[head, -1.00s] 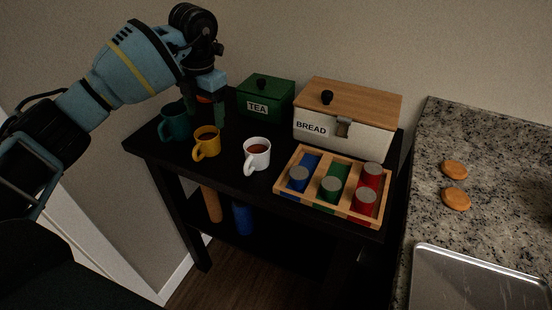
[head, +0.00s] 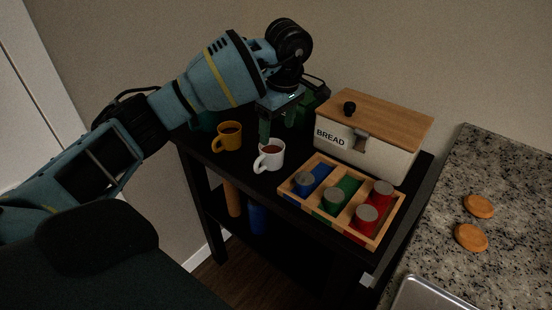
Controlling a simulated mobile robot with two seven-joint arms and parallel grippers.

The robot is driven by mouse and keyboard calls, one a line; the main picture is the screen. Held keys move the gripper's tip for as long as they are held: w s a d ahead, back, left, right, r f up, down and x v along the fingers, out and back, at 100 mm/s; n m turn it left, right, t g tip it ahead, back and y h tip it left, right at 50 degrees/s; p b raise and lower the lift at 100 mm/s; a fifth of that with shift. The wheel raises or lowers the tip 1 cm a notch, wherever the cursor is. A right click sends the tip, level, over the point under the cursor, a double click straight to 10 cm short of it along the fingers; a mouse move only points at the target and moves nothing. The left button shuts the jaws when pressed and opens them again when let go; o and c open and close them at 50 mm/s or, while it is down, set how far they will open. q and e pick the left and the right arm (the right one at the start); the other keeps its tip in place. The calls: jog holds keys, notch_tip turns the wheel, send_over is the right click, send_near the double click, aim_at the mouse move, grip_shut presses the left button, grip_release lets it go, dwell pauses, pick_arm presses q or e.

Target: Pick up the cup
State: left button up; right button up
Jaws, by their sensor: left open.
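Three mugs stand on the black table. The white mug (head: 268,157) holds a reddish-brown drink and its handle points to the lower left. The yellow mug (head: 227,139) is to its left, also with a dark drink. The teal mug (head: 207,121) is mostly hidden behind my left arm. My left gripper (head: 277,127) points down, open, with its fingers just above and behind the white mug. One finger overlaps the mug's far rim in the picture; I cannot tell whether they touch. My right gripper is out of view.
A wooden tray (head: 291,191) with red, green and blue cylinders stands right of the white mug. Behind it is the bread box (head: 400,158). The green tea box is largely hidden by my left gripper. A granite counter (head: 500,180) with two orange discs is at right.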

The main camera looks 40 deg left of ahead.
aim_at(272, 147)
pick_arm(q)
jog(key=shift+w+a+f, duration=0.1)
jog(key=shift+a+f, duration=0.25)
jog(key=shift+f, duration=0.9)
jog(key=shift+w+a+f, duration=0.1)
jog(key=shift+a+f, duration=0.25)
jog(key=shift+f, duration=0.95)
jog(key=shift+w+a+f, duration=0.1)
jog(key=shift+a+f, duration=0.25)
jog(key=shift+f, duration=0.9)
jog(key=c, duration=0.9)
